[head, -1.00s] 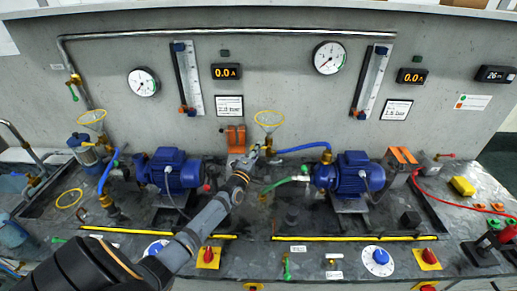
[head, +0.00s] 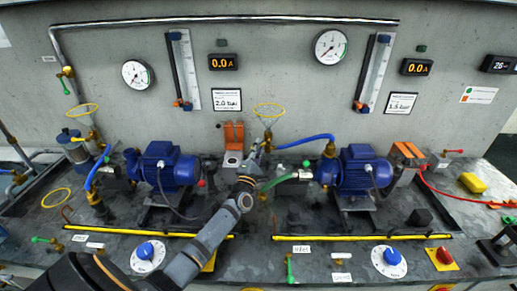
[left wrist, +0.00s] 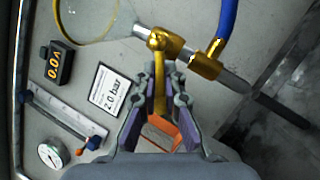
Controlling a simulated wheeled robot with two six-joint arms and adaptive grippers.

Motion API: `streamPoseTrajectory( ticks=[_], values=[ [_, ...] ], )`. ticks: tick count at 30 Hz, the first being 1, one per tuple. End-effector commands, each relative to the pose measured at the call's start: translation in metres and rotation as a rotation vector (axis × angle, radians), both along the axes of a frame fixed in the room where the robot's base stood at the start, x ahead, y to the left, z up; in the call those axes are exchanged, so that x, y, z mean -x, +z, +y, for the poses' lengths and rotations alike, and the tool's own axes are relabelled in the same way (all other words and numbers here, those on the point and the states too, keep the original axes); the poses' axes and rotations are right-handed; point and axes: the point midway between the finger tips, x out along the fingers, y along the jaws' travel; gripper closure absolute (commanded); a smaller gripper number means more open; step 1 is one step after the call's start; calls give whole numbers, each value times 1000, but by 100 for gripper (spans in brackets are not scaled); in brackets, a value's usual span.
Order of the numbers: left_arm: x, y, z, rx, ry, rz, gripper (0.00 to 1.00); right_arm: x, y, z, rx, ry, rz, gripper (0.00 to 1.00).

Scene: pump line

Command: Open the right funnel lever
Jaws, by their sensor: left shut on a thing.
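The right funnel shows as a yellow ring (head: 268,110) in front of the grey wall, between the two blue pumps. In the left wrist view its rim (left wrist: 88,38) is at the top left, beside a brass and grey pipe fitting. The yellow funnel lever (left wrist: 159,75) extends from that fitting down between my fingers. My left gripper (left wrist: 162,88) is shut on the lever, with one purple-padded finger on each side. In the head view my left gripper (head: 259,150) is just below the funnel and hides most of the lever. My right gripper is not in view.
A blue hose (head: 308,140) runs from beside the funnel to the right pump (head: 358,171). An orange part (head: 234,137) stands behind my gripper.

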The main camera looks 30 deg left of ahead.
Motion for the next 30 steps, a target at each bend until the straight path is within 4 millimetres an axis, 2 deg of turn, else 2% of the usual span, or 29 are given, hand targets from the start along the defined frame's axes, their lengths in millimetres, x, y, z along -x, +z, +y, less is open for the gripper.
streamPoseTrajectory(
  ticks=[1,6,14,17,20,30],
  values=[
    [0,1,0,-1,1,-1,88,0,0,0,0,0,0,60],
    [0,1,0,-2,0,-1,68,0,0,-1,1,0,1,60],
    [0,0,0,-2,0,0,68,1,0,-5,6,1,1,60],
    [7,-3,-2,-2,-1,2,68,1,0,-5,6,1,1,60],
    [23,-10,-7,-2,-1,2,68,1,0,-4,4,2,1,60],
    [109,-11,-32,-3,-2,3,68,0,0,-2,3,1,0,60]
  ],
)
